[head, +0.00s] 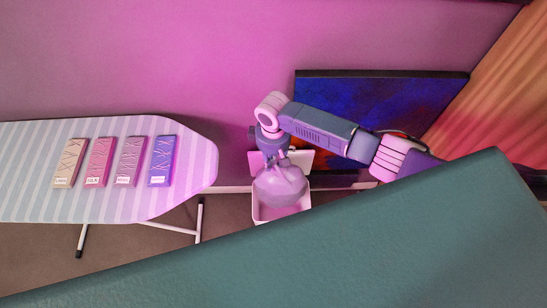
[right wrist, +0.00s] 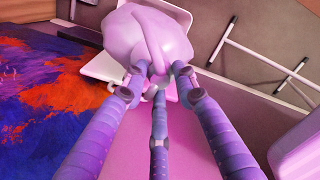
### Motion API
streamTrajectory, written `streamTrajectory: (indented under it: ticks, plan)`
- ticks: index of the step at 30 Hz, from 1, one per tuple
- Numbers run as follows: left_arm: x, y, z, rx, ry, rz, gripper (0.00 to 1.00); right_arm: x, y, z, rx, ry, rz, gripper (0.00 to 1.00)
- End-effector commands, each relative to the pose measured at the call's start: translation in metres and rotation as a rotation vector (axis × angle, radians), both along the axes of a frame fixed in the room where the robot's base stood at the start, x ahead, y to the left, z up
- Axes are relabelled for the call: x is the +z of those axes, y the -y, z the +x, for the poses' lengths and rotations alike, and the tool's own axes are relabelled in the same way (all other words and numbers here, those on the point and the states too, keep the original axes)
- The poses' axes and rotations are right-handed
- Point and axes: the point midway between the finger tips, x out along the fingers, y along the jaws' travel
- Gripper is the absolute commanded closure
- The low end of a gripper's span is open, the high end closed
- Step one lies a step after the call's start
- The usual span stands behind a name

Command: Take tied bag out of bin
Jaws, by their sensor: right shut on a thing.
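The tied bag (head: 280,188) is a round, pale purple sack with a knotted top. My right gripper (head: 279,161) is above it, shut on the knot. In the right wrist view the fingers (right wrist: 158,80) close around the bag's twisted neck, and the bag (right wrist: 145,38) hangs beyond them. The white bin (head: 282,214) is below the bag in the head view, with its lid (head: 301,158) standing up behind. The bag covers much of the bin's opening, so I cannot tell whether its underside is clear of the rim. My left gripper is not in view.
A striped ironing board (head: 100,205) stands at the left, with several labelled flat boxes (head: 100,163) on it. A dark blue painting (head: 400,100) leans against the wall behind my right arm. A large green surface (head: 330,255) fills the front. An orange curtain (head: 485,90) hangs at the right.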

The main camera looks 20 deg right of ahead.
Motion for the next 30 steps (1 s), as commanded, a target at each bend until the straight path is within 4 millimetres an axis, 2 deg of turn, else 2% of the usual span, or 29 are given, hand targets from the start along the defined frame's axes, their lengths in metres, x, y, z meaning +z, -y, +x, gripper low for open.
streamTrajectory:
  ticks: [8, 23, 30]
  plan:
    - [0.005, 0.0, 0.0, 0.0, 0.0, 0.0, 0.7, 0.002, -0.001, -0.004, 0.0, -0.001, 0.001, 1.0]
    - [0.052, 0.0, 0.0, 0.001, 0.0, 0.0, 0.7, 0.007, -0.015, -0.051, 0.001, -0.001, 0.001, 1.0]
    - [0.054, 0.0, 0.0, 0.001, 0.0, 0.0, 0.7, 0.005, -0.022, -0.074, 0.001, -0.001, 0.001, 1.0]
